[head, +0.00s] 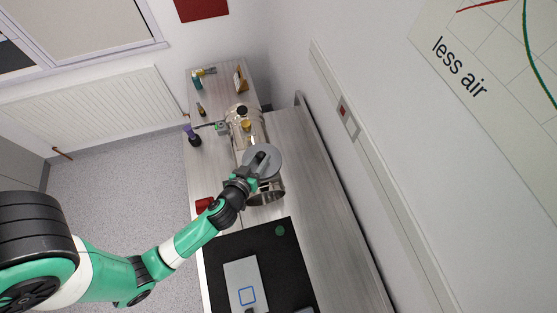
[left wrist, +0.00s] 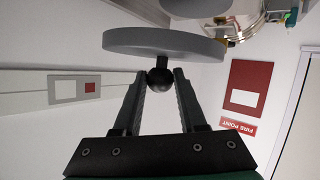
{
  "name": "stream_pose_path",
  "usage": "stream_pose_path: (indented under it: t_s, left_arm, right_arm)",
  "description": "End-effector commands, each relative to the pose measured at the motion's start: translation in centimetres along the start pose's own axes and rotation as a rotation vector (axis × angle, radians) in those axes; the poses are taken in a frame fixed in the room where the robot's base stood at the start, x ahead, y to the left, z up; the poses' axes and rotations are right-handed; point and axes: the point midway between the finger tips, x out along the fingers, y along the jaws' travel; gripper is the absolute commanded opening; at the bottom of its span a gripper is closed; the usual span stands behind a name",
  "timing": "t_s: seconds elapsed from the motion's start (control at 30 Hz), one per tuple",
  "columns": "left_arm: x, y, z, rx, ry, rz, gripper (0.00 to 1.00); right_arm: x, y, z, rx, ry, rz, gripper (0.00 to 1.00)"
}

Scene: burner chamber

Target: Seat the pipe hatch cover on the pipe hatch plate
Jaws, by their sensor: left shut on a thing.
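The pipe hatch cover is a round grey disc (head: 273,161) with a black ball knob (left wrist: 160,80) on a short stem. My left gripper (head: 250,172) is shut on this knob, and its two fingers (left wrist: 160,88) show either side of it in the left wrist view. The cover appears over the shiny metal burner chamber (head: 267,193) in the head view and hides part of it. In the left wrist view the chamber's metal parts (left wrist: 240,17) show beyond the disc. I cannot clearly make out the pipe hatch plate. My right gripper is not in view.
The chamber lies on a long grey bench (head: 312,190) along the wall. A black mat (head: 225,250) with a grey panel (head: 242,278) is at the near end. A red object (head: 204,204) and a purple-topped bottle (head: 193,136) stand near the left edge. Small items sit at the far end.

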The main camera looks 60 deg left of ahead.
Motion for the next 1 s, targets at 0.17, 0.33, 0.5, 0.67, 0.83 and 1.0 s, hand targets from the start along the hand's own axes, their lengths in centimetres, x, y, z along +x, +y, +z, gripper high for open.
stream_pose_path:
  t_s: [0.17,0.33,0.5,0.67,0.83,1.0]
  left_arm:
    - [0.3,-2.3,-2.4,-0.048,0.025,-0.111,0.0]
    - [0.3,-2.5,-2.4,-0.052,0.026,-0.121,0.0]
    - [0.3,-2.5,-2.4,-0.051,0.026,-0.119,0.0]
    - [0.3,-2.5,-2.3,-0.05,0.032,-0.115,0.0]
    - [0.9,-2.8,-1.0,-0.049,0.032,-0.115,0.0]
    - [1.6,-3.1,0.8,-0.049,0.032,-0.115,0.0]
  right_arm:
    - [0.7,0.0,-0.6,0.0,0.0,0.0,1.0]
    - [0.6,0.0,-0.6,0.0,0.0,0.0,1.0]
    - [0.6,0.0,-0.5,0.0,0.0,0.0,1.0]
    - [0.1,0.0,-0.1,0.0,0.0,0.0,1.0]
    - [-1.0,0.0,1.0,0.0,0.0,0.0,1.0]
    - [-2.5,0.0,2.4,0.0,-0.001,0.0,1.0]
